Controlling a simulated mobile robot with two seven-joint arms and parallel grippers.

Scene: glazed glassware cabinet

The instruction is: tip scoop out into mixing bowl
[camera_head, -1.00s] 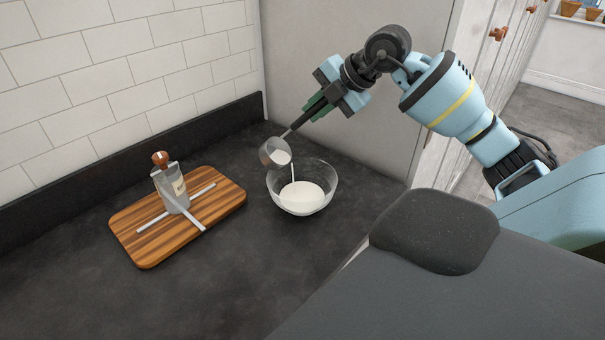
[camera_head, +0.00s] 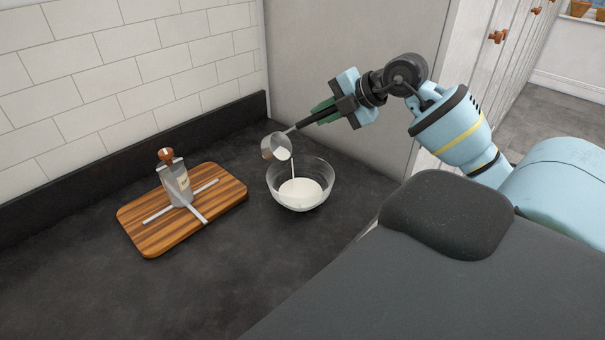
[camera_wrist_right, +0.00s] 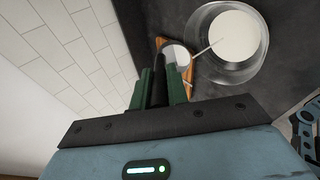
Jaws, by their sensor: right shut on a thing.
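The scoop (camera_head: 276,146) is a small metal cup on a handle, tilted over the left back rim of the mixing bowl, with white contents at its mouth. A thin white stream runs from it down into the bowl. The mixing bowl (camera_head: 328,183) is clear glass, upright on the counter, with a white pool in its bottom. My right gripper (camera_head: 308,121) is shut on the scoop's handle, up and to the right of the cup. In the right wrist view the scoop (camera_wrist_right: 176,53) shows beyond the fingers, beside the bowl (camera_wrist_right: 256,66). My left gripper is not in view.
A wooden board (camera_head: 150,239) lies left of the bowl. The dark counter (camera_head: 205,290) is clear in front. A tiled wall and grey panel close the back.

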